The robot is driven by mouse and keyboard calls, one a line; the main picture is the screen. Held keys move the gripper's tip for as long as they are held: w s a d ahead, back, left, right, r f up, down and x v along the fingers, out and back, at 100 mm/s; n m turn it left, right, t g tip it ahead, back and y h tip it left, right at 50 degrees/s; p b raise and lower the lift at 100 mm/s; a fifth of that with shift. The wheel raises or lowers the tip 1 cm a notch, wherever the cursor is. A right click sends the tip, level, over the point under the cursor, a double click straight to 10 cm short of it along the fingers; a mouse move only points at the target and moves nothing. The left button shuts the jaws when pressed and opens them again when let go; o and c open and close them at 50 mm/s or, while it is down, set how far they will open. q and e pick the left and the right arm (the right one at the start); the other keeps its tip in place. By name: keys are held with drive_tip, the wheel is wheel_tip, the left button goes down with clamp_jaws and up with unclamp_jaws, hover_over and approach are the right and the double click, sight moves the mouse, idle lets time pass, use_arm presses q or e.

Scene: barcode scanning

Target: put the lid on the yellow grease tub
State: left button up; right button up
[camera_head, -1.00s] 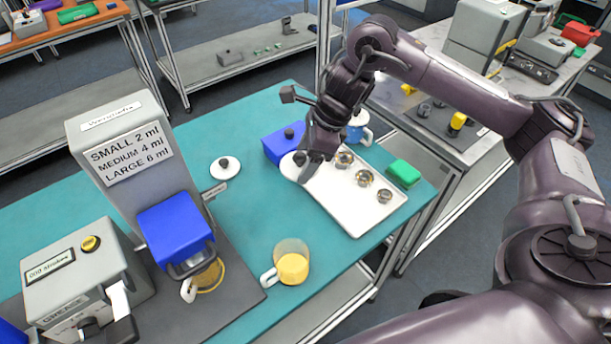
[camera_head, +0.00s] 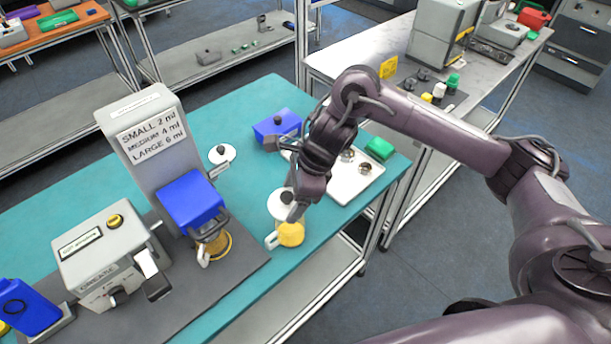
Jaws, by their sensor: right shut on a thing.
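The yellow grease tub (camera_head: 291,236), a clear cup with a white handle and yellow grease inside, stands on the teal table in front of my right gripper. A white lid (camera_head: 279,207) with a dark knob is in my right gripper (camera_head: 291,203), whose jaws are shut on it at the knob. The lid is over the tub's mouth and hides the tub's rim. I cannot tell whether the lid touches the rim or is slightly above it. My left gripper is out of view.
Another white lid (camera_head: 222,158) lies on the table (camera_head: 240,115). A second yellow cup (camera_head: 216,245) stands under the blue-headed dispenser (camera_head: 190,200). A tray (camera_head: 345,194) with small metal parts, a blue box (camera_head: 268,130) and a green block (camera_head: 379,148) are behind my gripper.

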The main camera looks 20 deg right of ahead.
drive_tip(key=shift+w+d+f, duration=0.1)
drive_tip(key=shift+w+f, duration=0.1)
drive_tip(key=shift+f, duration=0.15)
drive_tip(key=shift+w+d+f+b, duration=0.1)
drive_tip(key=shift+w+f+b, duration=0.05)
drive_tip(key=shift+f+b, duration=0.35)
drive_tip(key=shift+w+d+f+b, duration=0.1)
drive_tip(key=shift+f+b, duration=0.2)
drive_tip(key=shift+f, duration=0.3)
drive_tip(key=shift+s+a+f, duration=0.1)
drive_tip(key=shift+f, duration=0.3)
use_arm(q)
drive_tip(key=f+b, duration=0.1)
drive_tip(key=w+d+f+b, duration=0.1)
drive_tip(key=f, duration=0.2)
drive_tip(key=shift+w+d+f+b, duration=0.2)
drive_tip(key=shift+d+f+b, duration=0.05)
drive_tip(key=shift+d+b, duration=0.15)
use_arm(e)
wheel_tip(320, 180, down, 2)
drive_tip(key=shift+f, duration=0.25)
use_arm(q)
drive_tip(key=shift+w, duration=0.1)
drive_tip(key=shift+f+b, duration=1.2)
drive_tip(key=shift+b, duration=0.05)
use_arm(e)
drive_tip(key=shift+f, duration=0.6)
